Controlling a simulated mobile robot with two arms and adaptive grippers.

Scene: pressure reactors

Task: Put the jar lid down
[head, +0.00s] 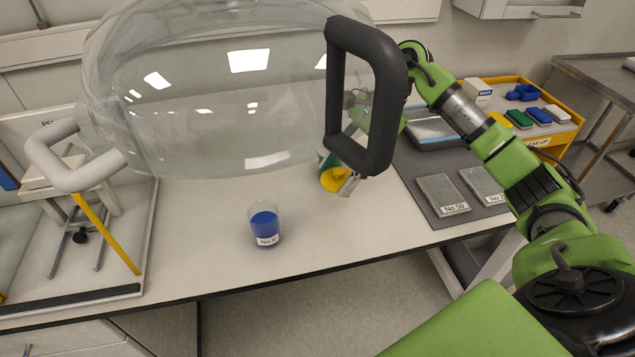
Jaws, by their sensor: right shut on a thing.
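A small round yellow jar lid (334,179) shows near the middle of the head view, just below the black handle. My right gripper (347,184) reaches down behind that handle. Only a grey metal part of it shows, at the lid's right edge; the rest is hidden. It is shut on the lid. A green and white thing (324,157) is partly visible behind the lid; I cannot tell whether it is the jar. I cannot tell whether the lid touches the table. My left gripper is not in view.
A large clear glass vessel (210,90) with a black handle (395,125) and a grey handle (50,160) blocks much of the view. A beaker of blue contents (265,228) stands on the white table (350,240). Labelled plates (442,194) lie on a dark mat to the right.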

